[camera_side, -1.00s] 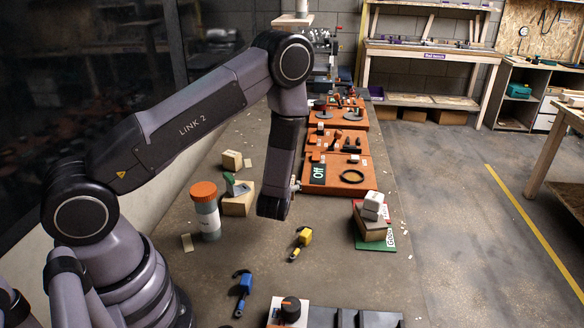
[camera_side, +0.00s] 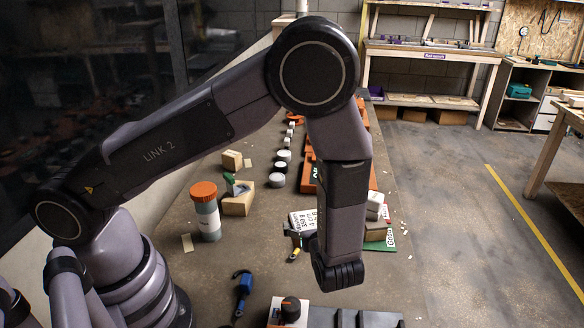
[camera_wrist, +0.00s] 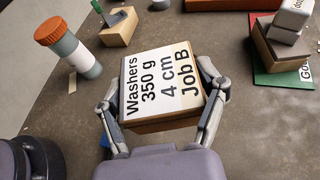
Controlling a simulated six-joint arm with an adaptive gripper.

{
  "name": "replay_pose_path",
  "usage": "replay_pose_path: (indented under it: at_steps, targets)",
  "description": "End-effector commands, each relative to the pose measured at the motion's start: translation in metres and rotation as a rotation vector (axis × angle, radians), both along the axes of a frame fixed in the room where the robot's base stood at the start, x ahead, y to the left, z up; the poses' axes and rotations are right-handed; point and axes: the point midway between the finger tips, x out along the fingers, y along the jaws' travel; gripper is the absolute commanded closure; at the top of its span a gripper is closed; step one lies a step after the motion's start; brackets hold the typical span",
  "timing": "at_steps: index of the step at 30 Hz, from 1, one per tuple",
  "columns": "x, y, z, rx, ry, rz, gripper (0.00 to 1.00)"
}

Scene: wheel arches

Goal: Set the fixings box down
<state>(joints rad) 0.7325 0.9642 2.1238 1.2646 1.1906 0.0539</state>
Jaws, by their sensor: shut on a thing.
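The fixings box (camera_wrist: 160,85) is a flat brown box with a white label reading "Washers 350 g 4 cm Job B". In the wrist view my gripper (camera_wrist: 163,98) is shut on it, one finger at each side.
An orange-capped jar (camera_side: 205,212) and a wooden block (camera_side: 238,204) with a green-handled tool stand left. A yellow tool (camera_side: 294,254) lies close below the box in the picture, partly hidden. A blue tool (camera_side: 243,287) lies nearer. Bare bench shows between the jar and the tools.

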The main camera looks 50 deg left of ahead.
Motion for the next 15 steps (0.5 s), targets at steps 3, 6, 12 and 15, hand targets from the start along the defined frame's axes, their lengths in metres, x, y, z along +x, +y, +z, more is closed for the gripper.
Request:
replay_pose_path:
  at_steps: [3,6,12,15]
  targets:
    - [-0.014,-0.028,-0.004,0.001,-0.002,0.028,0.71]
    - [-0.019,-0.04,-0.007,0.003,-0.001,0.045,0.71]
    - [0.008,-0.055,-0.023,0.001,-0.003,0.055,0.71]
    - [0.033,-0.063,-0.035,0.002,-0.003,0.056,0.71]
